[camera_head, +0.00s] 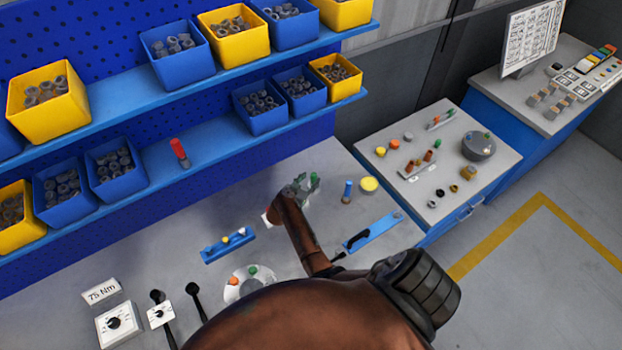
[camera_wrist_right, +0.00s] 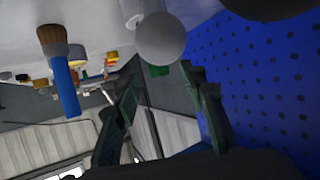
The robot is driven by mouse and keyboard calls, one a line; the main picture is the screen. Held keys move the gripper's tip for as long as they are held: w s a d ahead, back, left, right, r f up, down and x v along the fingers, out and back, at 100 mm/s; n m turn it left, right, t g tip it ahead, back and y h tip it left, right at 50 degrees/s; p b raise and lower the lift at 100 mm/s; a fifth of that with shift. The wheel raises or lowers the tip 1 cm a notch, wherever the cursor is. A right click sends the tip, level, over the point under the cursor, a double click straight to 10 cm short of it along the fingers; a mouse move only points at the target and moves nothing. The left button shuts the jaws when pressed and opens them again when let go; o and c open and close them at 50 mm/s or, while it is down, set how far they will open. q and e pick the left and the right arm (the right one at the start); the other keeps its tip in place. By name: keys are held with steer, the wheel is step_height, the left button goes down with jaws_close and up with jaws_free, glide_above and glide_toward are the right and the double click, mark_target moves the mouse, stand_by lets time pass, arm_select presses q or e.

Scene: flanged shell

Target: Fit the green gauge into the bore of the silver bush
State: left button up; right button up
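My right gripper (camera_head: 306,184) is over the middle of the workbench in the head view, with my arm reaching up to it from below. In the right wrist view its two dark green fingers (camera_wrist_right: 160,80) are apart with nothing seen gripped. A pale cylinder with a grey rounded end (camera_wrist_right: 160,38) lies beyond the fingertips. A small green piece (camera_wrist_right: 158,70) shows behind it; I cannot tell whether it is the gauge. A green-topped peg (camera_head: 252,270) stands on a pale round flanged part (camera_head: 263,281), partly hidden by my arm. I cannot single out the silver bush. My left gripper is not in view.
A blue block with pegs (camera_head: 227,246) lies left. Shelves of bins (camera_head: 205,150) run behind. A side cabinet (camera_head: 445,190) holds several small parts.

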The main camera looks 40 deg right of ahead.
steer(key=v, duration=0.5)
steer(key=shift+a, duration=0.15)
steer(key=shift+s, duration=0.1)
